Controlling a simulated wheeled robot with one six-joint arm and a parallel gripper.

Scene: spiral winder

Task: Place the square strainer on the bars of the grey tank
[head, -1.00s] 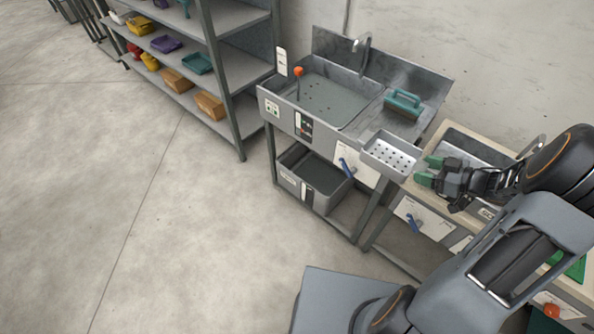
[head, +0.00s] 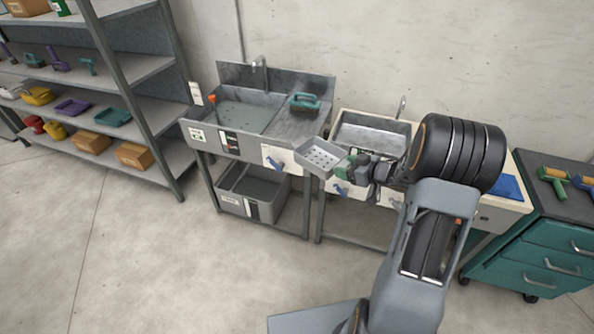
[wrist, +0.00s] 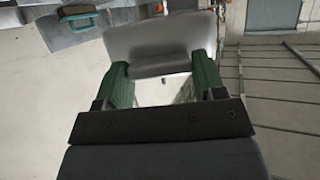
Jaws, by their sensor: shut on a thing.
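The square strainer (head: 320,156) is a light grey, shallow tray with a perforated bottom. My gripper (head: 346,163) has green fingers and is shut on the strainer's near right side. It holds the strainer in the air, in front of the sink unit in the head view. In the wrist view the strainer's grey wall (wrist: 160,40) lies between the fingertips (wrist: 163,75). A grey basin (head: 240,110) is sunk in the left of the sink unit. A grey open bin (head: 236,204) stands on the shelf below it. I cannot make out bars on either.
A teal-handled brush (head: 304,103) lies on the sink unit's right side. A second sink (head: 372,138) is set in the counter to the right. Shelving (head: 145,100) stands at the left, a teal drawer cabinet (head: 540,235) at the right. The floor in front at left is clear.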

